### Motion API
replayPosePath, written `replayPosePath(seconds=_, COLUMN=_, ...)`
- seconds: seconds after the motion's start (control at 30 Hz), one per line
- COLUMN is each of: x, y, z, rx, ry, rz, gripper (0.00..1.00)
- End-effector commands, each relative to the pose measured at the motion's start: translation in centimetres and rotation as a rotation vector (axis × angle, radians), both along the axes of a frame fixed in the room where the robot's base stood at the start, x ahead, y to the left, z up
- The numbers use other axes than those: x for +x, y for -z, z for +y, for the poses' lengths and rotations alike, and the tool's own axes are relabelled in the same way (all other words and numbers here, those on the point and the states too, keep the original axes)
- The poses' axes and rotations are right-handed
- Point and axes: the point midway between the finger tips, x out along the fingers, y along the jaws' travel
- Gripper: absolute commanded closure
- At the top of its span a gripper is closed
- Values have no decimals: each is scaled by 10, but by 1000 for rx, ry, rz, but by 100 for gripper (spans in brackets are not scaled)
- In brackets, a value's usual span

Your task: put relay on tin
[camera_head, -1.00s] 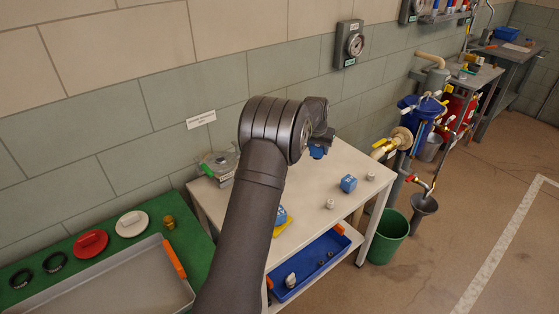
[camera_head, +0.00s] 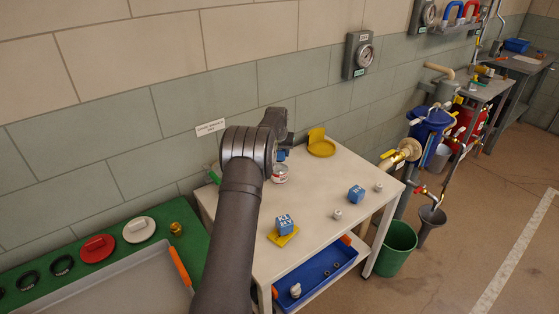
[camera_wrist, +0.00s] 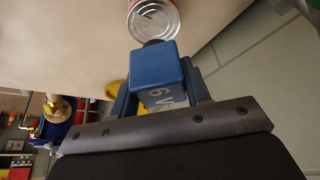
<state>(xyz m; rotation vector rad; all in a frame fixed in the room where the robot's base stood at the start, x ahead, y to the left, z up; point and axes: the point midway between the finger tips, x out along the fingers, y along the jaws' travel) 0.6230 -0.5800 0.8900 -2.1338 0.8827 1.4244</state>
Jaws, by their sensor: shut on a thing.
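My gripper (camera_wrist: 160,92) is shut on a blue relay (camera_wrist: 158,72) marked "6 V". The relay also shows in the head view (camera_head: 282,155), partly hidden by my wrist. The tin (camera_head: 280,174) has a white and red side and stands on the white table under the relay. In the wrist view its ridged metal end (camera_wrist: 153,20) shows just beyond the relay. The relay is over or very near the tin; I cannot tell whether they touch.
A blue cube (camera_head: 285,224) sits on a yellow pad (camera_head: 283,239), and another blue block (camera_head: 356,194) is on the white table (camera_head: 315,205). The table's middle is clear.

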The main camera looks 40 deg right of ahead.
Motion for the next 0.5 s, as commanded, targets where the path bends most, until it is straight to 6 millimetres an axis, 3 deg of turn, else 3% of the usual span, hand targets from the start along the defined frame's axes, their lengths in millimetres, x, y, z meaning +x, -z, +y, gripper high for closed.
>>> replayPosePath(seconds=0.17, x=2, y=13, z=1, rx=2, ry=1, rz=1, gripper=80)
replayPosePath(seconds=0.33, x=2, y=38, z=1, rx=1, ry=1, rz=2, gripper=80)
replayPosePath(seconds=0.5, x=2, y=41, z=0, rx=0, ry=1, rz=-1, gripper=80)
